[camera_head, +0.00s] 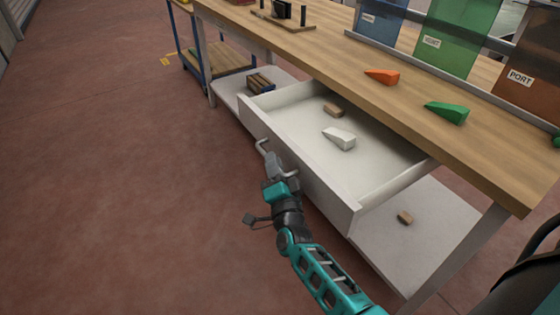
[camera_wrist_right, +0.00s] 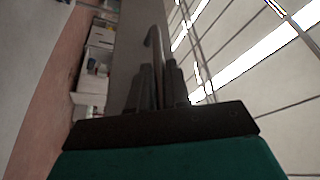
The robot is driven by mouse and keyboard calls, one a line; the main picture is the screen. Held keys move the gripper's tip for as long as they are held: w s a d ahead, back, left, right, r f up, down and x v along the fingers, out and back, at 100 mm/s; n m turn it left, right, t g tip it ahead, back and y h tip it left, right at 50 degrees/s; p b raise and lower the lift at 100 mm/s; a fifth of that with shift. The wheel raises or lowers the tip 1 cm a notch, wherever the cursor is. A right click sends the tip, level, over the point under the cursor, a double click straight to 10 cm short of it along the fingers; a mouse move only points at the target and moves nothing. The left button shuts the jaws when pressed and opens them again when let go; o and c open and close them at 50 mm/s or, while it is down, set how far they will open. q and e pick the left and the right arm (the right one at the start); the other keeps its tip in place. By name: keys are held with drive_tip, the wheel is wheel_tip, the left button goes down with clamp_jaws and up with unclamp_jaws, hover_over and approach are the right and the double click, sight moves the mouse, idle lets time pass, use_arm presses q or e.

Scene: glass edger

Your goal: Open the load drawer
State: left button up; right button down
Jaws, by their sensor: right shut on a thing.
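The load drawer (camera_head: 318,187) is a white drawer under the wooden bench, and it stands well out from the bench. A white wedge (camera_head: 339,138) and a small wooden block (camera_head: 333,110) lie in it. The drawer's handle (camera_head: 262,146) is a pale bar on its front face. My right gripper (camera_head: 269,160) is shut on the handle. In the right wrist view the bar (camera_wrist_right: 152,45) shows between the two fingers (camera_wrist_right: 157,85). My left gripper is not in view.
The wooden bench top (camera_head: 310,45) holds an orange wedge (camera_head: 383,76), a green wedge (camera_head: 446,112) and coloured bins, one green (camera_head: 458,40). A lower shelf (camera_head: 425,245) bears a small block (camera_head: 405,218). Red floor (camera_head: 130,180) is clear to the left.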

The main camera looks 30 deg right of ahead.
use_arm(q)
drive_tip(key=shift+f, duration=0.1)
use_arm(e)
drive_tip(key=shift+f, duration=0.1)
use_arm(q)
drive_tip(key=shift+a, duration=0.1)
use_arm(e)
drive_tip(key=c, duration=1.4)
unclamp_jaws()
drive_tip(key=shift+c, duration=0.2)
use_arm(q)
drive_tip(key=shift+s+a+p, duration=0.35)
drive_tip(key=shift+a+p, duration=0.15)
drive_tip(key=shift+p, duration=0.35)
use_arm(e)
drive_tip(key=v, duration=0.7)
drive_tip(key=shift+s, duration=0.3)
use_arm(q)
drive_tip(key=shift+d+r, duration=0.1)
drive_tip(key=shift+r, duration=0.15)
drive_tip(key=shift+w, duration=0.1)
use_arm(e)
drive_tip(key=shift+a, duration=0.1)
